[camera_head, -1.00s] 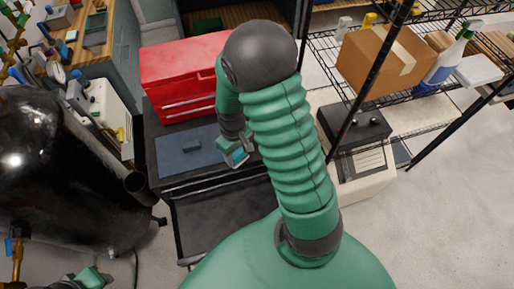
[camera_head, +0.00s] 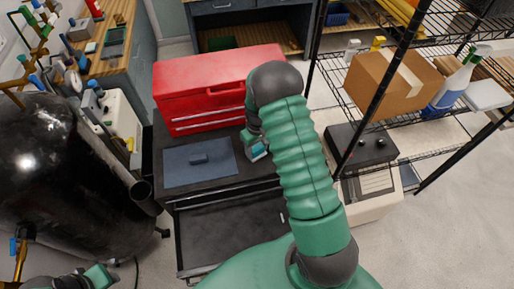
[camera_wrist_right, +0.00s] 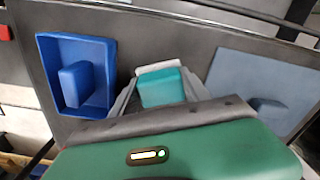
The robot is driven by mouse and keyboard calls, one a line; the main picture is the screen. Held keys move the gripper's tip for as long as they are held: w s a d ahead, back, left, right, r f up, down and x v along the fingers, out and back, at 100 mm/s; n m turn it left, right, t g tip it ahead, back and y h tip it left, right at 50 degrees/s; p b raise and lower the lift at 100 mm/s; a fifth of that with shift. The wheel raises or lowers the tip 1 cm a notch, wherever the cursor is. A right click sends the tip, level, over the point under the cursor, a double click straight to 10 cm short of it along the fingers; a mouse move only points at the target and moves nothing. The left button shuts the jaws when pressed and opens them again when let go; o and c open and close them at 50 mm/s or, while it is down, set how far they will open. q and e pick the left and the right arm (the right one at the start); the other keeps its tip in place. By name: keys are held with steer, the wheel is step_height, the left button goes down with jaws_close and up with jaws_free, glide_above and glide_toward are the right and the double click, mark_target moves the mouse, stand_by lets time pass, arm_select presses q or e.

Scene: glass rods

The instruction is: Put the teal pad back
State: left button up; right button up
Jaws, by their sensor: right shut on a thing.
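My right gripper (camera_head: 256,147) is over the right part of the dark cart top (camera_head: 262,178). It is shut on the teal pad (camera_head: 258,152), which also shows between the grey fingers in the right wrist view (camera_wrist_right: 162,88). A pale edge lies just beyond the pad there. I cannot tell whether the pad touches the surface. My arm hides part of the cart. My left gripper (camera_head: 98,277) shows only partly at the lower left; its jaws are unclear.
A blue-grey panel with a small block (camera_head: 199,159) lies left of the right gripper. The wrist view shows a blue tray (camera_wrist_right: 106,75) holding a blue block. A red toolbox (camera_head: 215,88) stands behind, wire shelving right, a black tank (camera_head: 60,165) left.

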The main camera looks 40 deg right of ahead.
steer(key=shift+a+f, duration=0.15)
steer(key=shift+f, duration=0.3)
steer(key=shift+w+f, duration=0.15)
steer(key=shift+f, duration=0.1)
steer(key=o, duration=1.6)
